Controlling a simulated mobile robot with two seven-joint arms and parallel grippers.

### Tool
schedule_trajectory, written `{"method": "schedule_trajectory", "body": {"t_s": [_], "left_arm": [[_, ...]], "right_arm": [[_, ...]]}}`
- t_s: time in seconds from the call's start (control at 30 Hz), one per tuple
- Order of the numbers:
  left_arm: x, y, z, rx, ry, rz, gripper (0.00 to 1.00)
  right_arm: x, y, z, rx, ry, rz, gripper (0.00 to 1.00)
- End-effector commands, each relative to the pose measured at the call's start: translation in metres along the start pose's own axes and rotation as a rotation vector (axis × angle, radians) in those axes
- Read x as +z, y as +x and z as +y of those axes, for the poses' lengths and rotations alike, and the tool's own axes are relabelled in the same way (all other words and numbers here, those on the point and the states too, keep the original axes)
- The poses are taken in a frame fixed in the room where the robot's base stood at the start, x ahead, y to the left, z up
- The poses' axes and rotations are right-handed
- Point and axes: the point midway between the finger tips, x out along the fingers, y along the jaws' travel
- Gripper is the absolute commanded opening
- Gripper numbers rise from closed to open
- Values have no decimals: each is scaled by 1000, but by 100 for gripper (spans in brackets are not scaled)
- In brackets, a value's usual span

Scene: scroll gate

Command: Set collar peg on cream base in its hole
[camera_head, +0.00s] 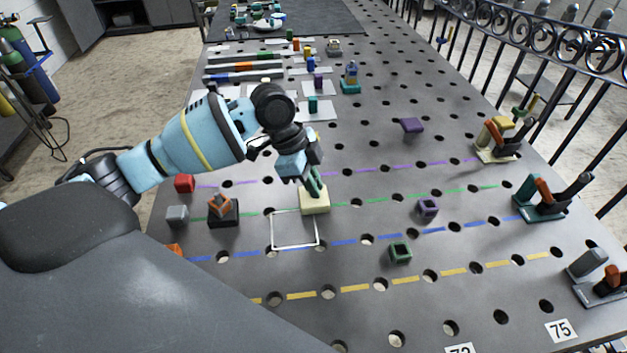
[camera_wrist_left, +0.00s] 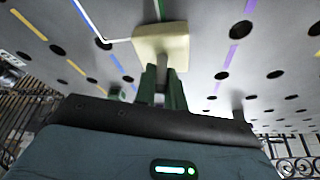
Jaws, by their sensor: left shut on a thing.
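A cream base block (camera_head: 314,201) is below my left gripper (camera_head: 314,182), near the green dashed line and just above the white square outline. In the left wrist view the cream block (camera_wrist_left: 162,43) lies beyond the two green fingertips (camera_wrist_left: 162,85). The fingers are shut on a narrow grey stem (camera_wrist_left: 162,72) that meets the block. The head view mostly hides this stem behind the fingers. I cannot tell whether the block touches the table or hangs slightly above it. My right gripper is not in view.
The grey table (camera_head: 370,200) has many round holes. A dark block with an orange top (camera_head: 222,210) stands left of the gripper. A green square ring (camera_head: 400,252) and a purple ring (camera_head: 427,207) lie to the right. Clamps (camera_head: 545,200) line the right edge.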

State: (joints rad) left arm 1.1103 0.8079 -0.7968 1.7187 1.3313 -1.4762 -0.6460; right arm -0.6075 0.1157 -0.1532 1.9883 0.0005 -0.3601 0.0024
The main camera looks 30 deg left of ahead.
Motion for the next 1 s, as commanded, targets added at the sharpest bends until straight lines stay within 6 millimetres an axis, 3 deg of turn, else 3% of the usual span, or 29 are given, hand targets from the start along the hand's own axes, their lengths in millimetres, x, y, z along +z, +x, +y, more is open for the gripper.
{"method": "schedule_trajectory", "body": {"t_s": [0.83, 0.87, 1.0], "left_arm": [[4, 12, 0, -2, 1, 3, 0], [4, 12, -1, -2, 1, 3, 16], [4, 12, 0, -2, 1, 2, 34]], "right_arm": [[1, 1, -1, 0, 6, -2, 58], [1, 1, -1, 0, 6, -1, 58], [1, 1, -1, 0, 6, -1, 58]]}}
